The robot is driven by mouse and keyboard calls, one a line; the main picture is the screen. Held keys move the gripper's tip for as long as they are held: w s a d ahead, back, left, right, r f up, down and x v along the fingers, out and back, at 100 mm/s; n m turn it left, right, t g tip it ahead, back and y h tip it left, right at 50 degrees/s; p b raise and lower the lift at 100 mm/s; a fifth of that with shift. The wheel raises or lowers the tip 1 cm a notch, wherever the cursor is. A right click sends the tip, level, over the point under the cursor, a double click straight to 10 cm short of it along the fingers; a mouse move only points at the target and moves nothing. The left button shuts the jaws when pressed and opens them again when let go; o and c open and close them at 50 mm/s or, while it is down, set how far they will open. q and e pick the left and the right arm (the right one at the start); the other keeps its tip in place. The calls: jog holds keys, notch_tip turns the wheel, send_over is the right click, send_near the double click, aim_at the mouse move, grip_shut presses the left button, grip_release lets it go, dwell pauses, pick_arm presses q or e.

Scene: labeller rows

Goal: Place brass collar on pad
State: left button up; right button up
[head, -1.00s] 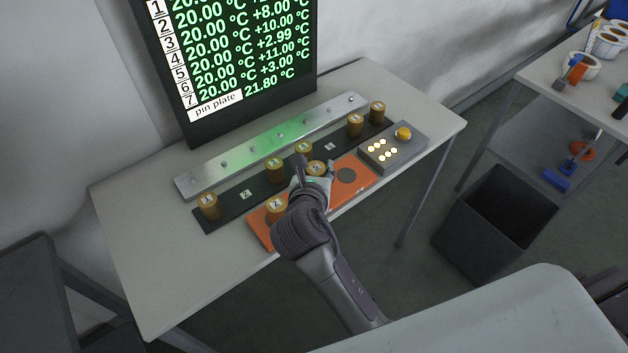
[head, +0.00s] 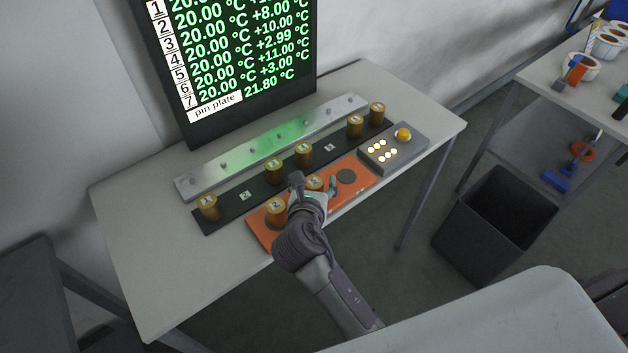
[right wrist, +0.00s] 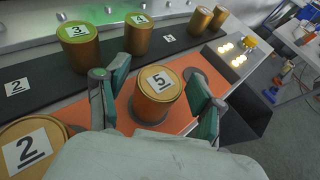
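The brass collar labelled 5 (head: 315,183) stands on the orange plate (head: 358,171). In the right wrist view this collar (right wrist: 157,97) stands upright over a dark round pad (right wrist: 150,126), whose rim shows around its foot. My right gripper (head: 316,186) is around it, and in the right wrist view its fingers (right wrist: 158,100) are apart on either side, with narrow gaps to the collar. A brass collar labelled 2 (head: 277,211) stands at the plate's left end. A bare dark pad (head: 346,176) is at the right. My left gripper is not in view.
A black strip (head: 226,213) behind the plate bears several numbered collars and bare label places. A metal pin rail (head: 205,180) lies behind it. A button box (head: 411,152) stands at the right. A screen (head: 230,60) stands at the back. A bin (head: 490,220) is on the floor.

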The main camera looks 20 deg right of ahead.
jog(key=shift+r, duration=0.1)
jog(key=v, duration=1.2)
